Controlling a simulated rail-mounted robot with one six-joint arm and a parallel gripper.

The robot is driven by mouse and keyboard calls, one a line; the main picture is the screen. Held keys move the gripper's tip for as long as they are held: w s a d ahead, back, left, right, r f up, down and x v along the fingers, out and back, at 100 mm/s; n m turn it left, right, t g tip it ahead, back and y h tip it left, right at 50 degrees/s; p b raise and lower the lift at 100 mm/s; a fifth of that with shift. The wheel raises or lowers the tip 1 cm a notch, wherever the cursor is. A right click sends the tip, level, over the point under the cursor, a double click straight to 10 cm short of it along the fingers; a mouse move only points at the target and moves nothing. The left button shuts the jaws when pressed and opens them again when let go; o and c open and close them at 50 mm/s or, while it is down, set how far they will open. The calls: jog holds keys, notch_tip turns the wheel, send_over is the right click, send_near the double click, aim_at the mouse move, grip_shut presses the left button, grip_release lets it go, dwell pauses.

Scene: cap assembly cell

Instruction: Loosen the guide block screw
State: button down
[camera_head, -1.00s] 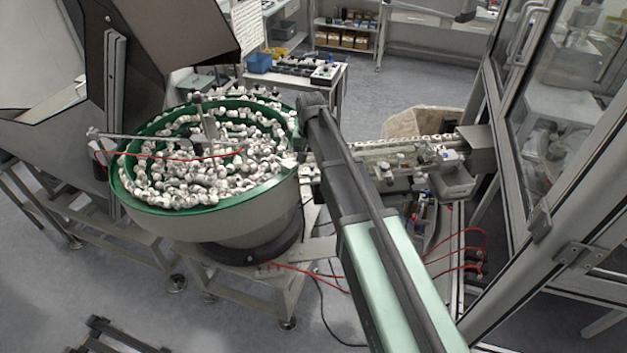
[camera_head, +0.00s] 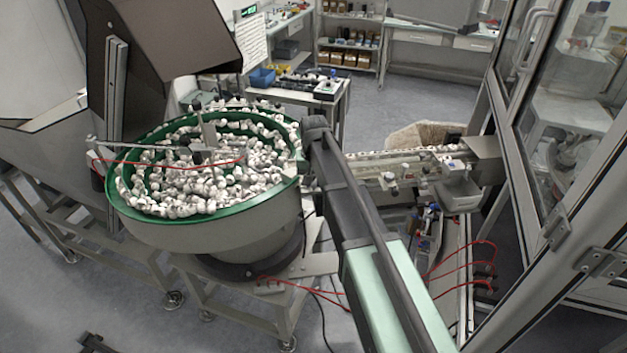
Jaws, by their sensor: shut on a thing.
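My arm rises from the bottom edge to its dark upper end beside the bowl's right rim. My gripper cannot be made out; it is hidden behind or below the arm's end. The guide block and its screw cannot be told apart at this size. The round feeder bowl (camera_head: 240,222) with a green rim stands left of the arm, full of white caps (camera_head: 190,190). The feed track (camera_head: 365,168) runs right from behind the arm, with small fittings and knobs along it. The joint between bowl and track is largely covered by my arm.
A glass-panelled frame (camera_head: 555,225) closes off the right side. Red hoses (camera_head: 470,262) hang below the track. A rod with a red line (camera_head: 165,148) crosses above the bowl. A bench (camera_head: 305,97) with a blue bin (camera_head: 262,77) stands behind. Open floor shows behind the track.

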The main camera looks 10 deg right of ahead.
jog(key=shift+n, duration=0.3)
jog(key=c, duration=1)
grip_release()
notch_tip(320, 180, up, 11)
jog(key=p, duration=1.1)
jog(key=shift+f, duration=0.15)
